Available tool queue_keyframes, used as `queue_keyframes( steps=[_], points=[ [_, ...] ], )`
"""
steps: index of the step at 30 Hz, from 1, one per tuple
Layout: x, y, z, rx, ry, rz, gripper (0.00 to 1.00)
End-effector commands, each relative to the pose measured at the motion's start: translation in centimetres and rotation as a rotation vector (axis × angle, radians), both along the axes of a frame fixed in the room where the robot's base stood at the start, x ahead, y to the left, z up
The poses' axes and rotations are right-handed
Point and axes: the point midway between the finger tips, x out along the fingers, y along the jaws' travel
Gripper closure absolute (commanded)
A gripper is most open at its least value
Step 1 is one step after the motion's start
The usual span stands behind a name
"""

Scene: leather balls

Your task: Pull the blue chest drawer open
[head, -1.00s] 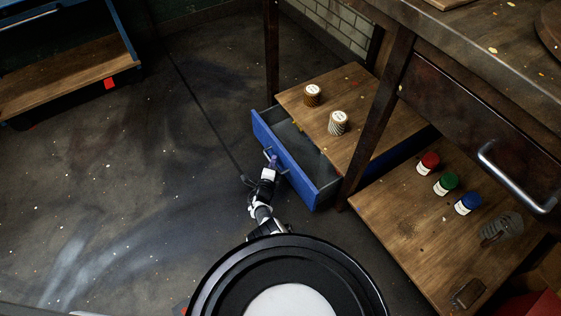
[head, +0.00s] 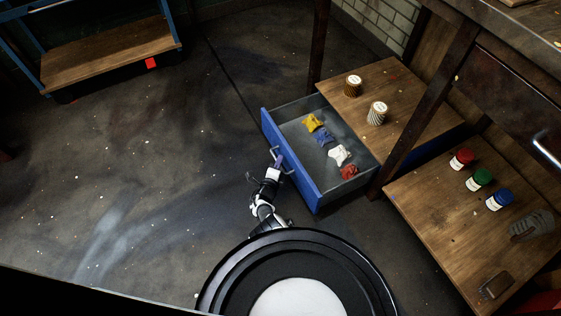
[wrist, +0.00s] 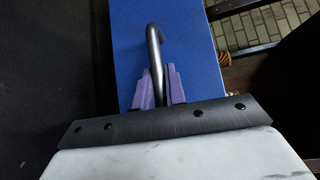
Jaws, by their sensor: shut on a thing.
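The blue chest drawer (head: 288,168) is pulled well out from under a wooden-topped chest in the head view. Its blue front also fills the middle of the wrist view (wrist: 195,50). A curved metal handle (wrist: 153,45) is fixed to that front. My gripper (head: 277,163) is at the drawer front. In the wrist view its purple fingers (wrist: 160,85) are on both sides of the handle bar and shut on it. Inside the drawer lie a yellow piece (head: 312,122), a blue piece (head: 323,137), a white piece (head: 340,154) and a red piece (head: 348,172).
Two spools (head: 353,85) stand on the chest top (head: 385,75). A low wooden shelf (head: 440,215) at right holds red, green and blue jars (head: 479,179), beside a dark table leg (head: 420,110). A wooden-shelved rack (head: 110,55) stands at upper left. The floor (head: 170,150) on the left is clear.

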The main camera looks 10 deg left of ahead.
Motion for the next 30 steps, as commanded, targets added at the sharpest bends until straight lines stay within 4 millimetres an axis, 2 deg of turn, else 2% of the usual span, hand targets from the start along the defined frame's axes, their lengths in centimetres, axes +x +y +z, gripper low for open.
queue_keyframes(
  steps=[17, 18, 22, 30],
  points=[
    [-0.12, 0.52, 0.07, 0.0, -0.001, 0.006, 1.0],
    [-0.12, 0.52, 0.08, 0.0, -0.001, 0.006, 0.85],
    [-0.14, 0.46, 0.06, 0.0, -0.001, 0.005, 0.68],
    [-0.17, 0.34, 0.02, -0.001, 0.0, 0.002, 0.66]
  ],
)
